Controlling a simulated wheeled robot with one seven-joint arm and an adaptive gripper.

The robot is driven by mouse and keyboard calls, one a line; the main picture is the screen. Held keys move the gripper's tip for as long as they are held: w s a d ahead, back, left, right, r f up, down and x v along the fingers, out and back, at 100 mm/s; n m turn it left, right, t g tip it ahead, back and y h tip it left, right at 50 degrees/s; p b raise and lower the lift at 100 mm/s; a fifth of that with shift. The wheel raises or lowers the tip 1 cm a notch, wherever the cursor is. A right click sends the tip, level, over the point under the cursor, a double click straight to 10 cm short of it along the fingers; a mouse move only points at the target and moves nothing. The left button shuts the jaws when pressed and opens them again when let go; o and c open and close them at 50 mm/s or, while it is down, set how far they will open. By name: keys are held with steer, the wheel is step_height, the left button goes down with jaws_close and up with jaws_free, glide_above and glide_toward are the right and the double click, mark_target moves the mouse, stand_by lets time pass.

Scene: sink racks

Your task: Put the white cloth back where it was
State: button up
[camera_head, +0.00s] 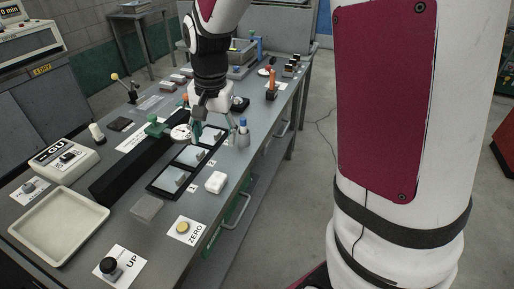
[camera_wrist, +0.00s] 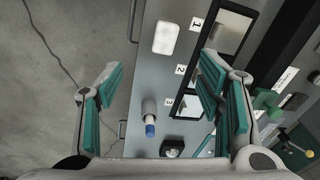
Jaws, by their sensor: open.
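A small white block-like piece (camera_head: 215,182), which I take to be the folded white cloth, lies on the grey bench near its front edge, beside a black frame (camera_head: 158,190) with numbered places. It also shows at the top of the wrist view (camera_wrist: 165,37), beside label 1, with nothing touching it. My gripper (camera_head: 205,132) is over the bench near the far end of the frame. In the wrist view my gripper (camera_wrist: 163,95) is open, its green-padded fingers wide apart with nothing held between them. The cloth lies beyond the fingertips.
A grey cup with a blue-topped item (camera_head: 242,138) stands close to my gripper; it shows between the fingers in the wrist view (camera_wrist: 150,118). A long black bar (camera_head: 125,172), a cream tray (camera_head: 58,226) and a yellow ZERO button (camera_head: 183,227) are on the bench. Floor lies beyond the edge.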

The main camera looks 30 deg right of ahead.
steer(key=s+r+n+t, duration=0.2)
steer(key=s+r+n, duration=0.2)
steer(key=s, duration=0.7)
steer(key=s+r+n+t, duration=0.1)
steer(key=s+r+n, duration=0.3)
steer(key=s+r, duration=0.3)
steer(key=s, duration=0.3)
steer(key=shift+s+d+r+t, duration=0.15)
steer(key=shift+s+t, duration=0.25)
